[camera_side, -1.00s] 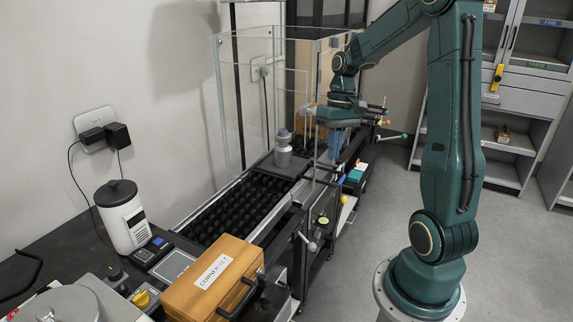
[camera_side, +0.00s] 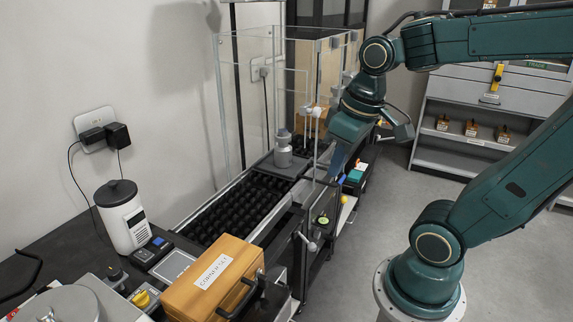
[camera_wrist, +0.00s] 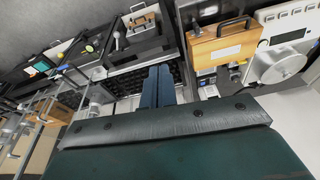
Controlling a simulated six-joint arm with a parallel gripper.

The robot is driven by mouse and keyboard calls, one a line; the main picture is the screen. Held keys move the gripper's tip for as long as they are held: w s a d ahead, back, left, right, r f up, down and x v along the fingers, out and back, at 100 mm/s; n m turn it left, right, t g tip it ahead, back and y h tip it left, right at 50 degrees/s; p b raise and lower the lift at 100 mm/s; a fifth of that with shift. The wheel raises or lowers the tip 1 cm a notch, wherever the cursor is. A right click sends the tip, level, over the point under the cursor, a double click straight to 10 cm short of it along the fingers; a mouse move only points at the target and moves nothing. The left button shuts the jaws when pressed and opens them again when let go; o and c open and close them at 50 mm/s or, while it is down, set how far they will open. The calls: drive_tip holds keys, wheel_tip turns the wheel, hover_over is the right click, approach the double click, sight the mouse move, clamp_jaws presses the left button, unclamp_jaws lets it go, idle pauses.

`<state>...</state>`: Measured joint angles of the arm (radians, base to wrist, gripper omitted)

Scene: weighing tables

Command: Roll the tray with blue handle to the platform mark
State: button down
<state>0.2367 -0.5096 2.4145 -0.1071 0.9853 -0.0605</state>
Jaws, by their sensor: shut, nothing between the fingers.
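A dark flat tray (camera_side: 277,170) rests on the black roller conveyor (camera_side: 236,205) in the side view, with a grey bottle (camera_side: 283,150) standing on it. A small blue knob (camera_side: 341,179) shows at the conveyor's right side; I cannot tell whether it is this tray's handle. My gripper (camera_side: 335,172) is shut and empty, pointing down at the conveyor's right edge, near the blue knob. I cannot tell whether it touches anything. In the wrist view its closed blue-grey fingers (camera_wrist: 157,72) reach over black rollers. I cannot make out the platform mark.
Clear panels and posts (camera_side: 222,100) rise around the conveyor. An orange case (camera_side: 212,280), white canister (camera_side: 126,218) and scale (camera_side: 172,265) stand at the near end. A yellow knob (camera_side: 344,199) and a lever (camera_side: 311,245) stick out at the right side. Floor to the right is clear.

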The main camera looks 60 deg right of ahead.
drive_tip(key=w+d+r+m+t+h, duration=0.1)
drive_tip(key=w+d+m, duration=0.1)
drive_tip(key=w+m, duration=0.35)
drive_tip(key=w+d+r+m+t+h, duration=0.1)
drive_tip(key=w+d+r+m, duration=0.1)
drive_tip(key=w+m, duration=0.35)
drive_tip(key=w+d+f+m+g+h, duration=0.1)
drive_tip(key=w+d+f+m, duration=0.25)
drive_tip(key=w, duration=0.25)
drive_tip(key=w+d+f+m+h, duration=0.2)
drive_tip(key=w+d+f+m, duration=0.15)
drive_tip(key=w, duration=0.35)
drive_tip(key=w+d+f+m+g+h, duration=0.1)
drive_tip(key=w+d+f+m, duration=0.1)
drive_tip(key=d+f+m, duration=0.3)
drive_tip(key=w+d+f+m+g+h, duration=0.1)
drive_tip(key=d+f+m, duration=0.5)
drive_tip(key=f, duration=0.6)
drive_tip(key=w+d+f+m+g+h, duration=0.2)
drive_tip(key=w+d+f+m, duration=0.2)
drive_tip(key=f, duration=0.5)
drive_tip(key=shift+w+d+f+m, duration=0.15)
drive_tip(key=shift+d+m, duration=0.4)
drive_tip(key=shift+d, duration=0.25)
drive_tip(key=shift+w+d+f+m, duration=0.1)
drive_tip(key=shift+d+f+m, duration=0.05)
drive_tip(key=shift+d+m, duration=0.55)
drive_tip(key=shift+d, duration=0.1)
drive_tip(key=shift+d, duration=0.1)
